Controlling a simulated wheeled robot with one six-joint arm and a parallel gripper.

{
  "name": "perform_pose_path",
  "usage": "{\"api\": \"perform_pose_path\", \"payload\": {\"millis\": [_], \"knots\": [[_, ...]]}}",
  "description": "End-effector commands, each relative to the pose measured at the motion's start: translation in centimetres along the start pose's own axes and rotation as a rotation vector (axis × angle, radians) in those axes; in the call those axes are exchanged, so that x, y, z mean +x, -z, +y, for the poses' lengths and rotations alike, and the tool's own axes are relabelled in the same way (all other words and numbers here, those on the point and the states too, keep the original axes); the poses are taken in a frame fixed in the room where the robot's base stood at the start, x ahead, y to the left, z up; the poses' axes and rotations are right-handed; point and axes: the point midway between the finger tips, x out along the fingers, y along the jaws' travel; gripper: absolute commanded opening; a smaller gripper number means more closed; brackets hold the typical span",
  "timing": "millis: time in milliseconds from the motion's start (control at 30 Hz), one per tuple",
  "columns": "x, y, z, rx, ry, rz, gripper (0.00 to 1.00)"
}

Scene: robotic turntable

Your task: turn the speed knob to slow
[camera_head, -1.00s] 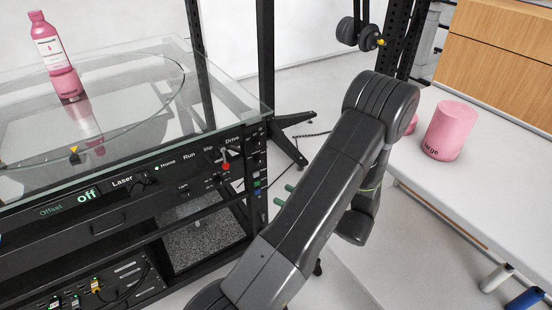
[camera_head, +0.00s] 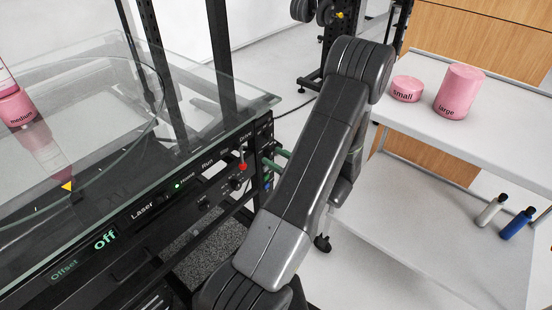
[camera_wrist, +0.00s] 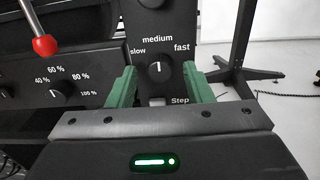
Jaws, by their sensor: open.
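The speed knob (camera_wrist: 159,70) is a black dial with a white pointer line on a dark panel. Labels slow, medium and fast surround it, and the pointer stands upright, toward medium. My gripper (camera_wrist: 160,70) is open, with one green finger on each side of the knob in the wrist view. Whether the fingers touch it I cannot tell. In the head view the green fingertips (camera_head: 278,160) show beside the right end of the console (camera_head: 130,225). There the knob is too small to make out.
A red-tipped drive lever (camera_wrist: 45,46) and a percent dial (camera_wrist: 60,93) sit left of the knob. A Step label (camera_wrist: 180,100) lies below it. A glass turntable (camera_head: 100,65) is above the console. A white table (camera_head: 420,105) with pink cylinders stands to the right.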

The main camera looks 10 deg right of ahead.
Motion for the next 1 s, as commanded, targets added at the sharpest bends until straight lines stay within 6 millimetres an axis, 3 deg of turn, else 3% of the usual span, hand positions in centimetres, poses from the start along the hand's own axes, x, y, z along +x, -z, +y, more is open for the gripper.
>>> {"api": "perform_pose_path", "payload": {"millis": [300, 533, 1000], "knots": [[0.27, -0.02, -0.03, 0.0, 0.001, 0.0, 0.46], [0.26, -0.01, -0.02, 0.0, 0.001, 0.0, 0.03], [0.25, 0.32, -0.03, -0.108, 0.001, 0.0, 0.02]]}}
